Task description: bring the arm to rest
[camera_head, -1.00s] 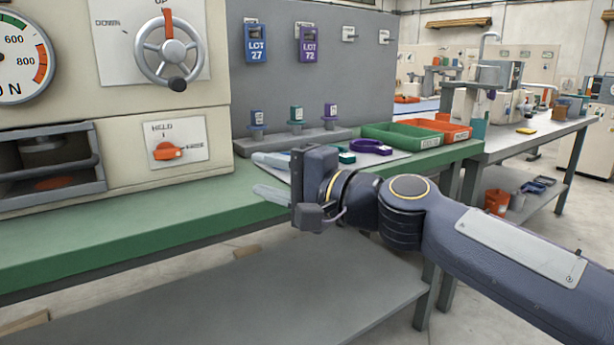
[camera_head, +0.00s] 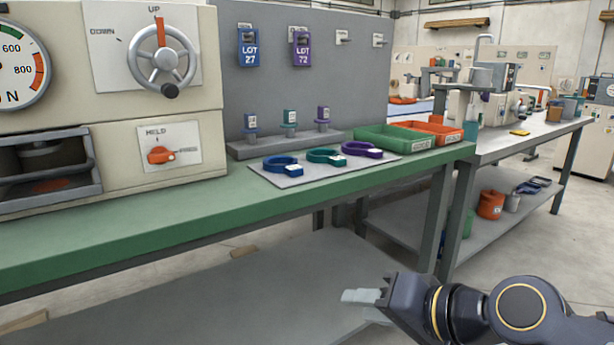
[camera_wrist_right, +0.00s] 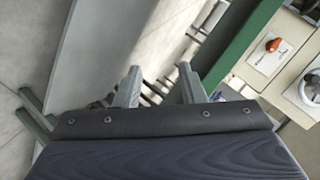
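My right gripper (camera_head: 362,300) is at the lower right of the head view, in front of the green bench and below its top. It is clear of everything on the bench. In the right wrist view its two grey fingers (camera_wrist_right: 160,88) stand apart with nothing between them. My right arm comes in from the lower right corner. My left gripper shows in neither current view.
The green bench (camera_head: 120,229) carries a machine with a handwheel (camera_head: 161,56) and a HELD knob (camera_head: 162,154). Blue (camera_head: 282,166), teal (camera_head: 325,156) and purple (camera_head: 361,149) rings lie on a grey mat. Behind them stand green (camera_head: 385,137) and orange (camera_head: 436,130) trays. A lower shelf (camera_head: 230,295) runs underneath.

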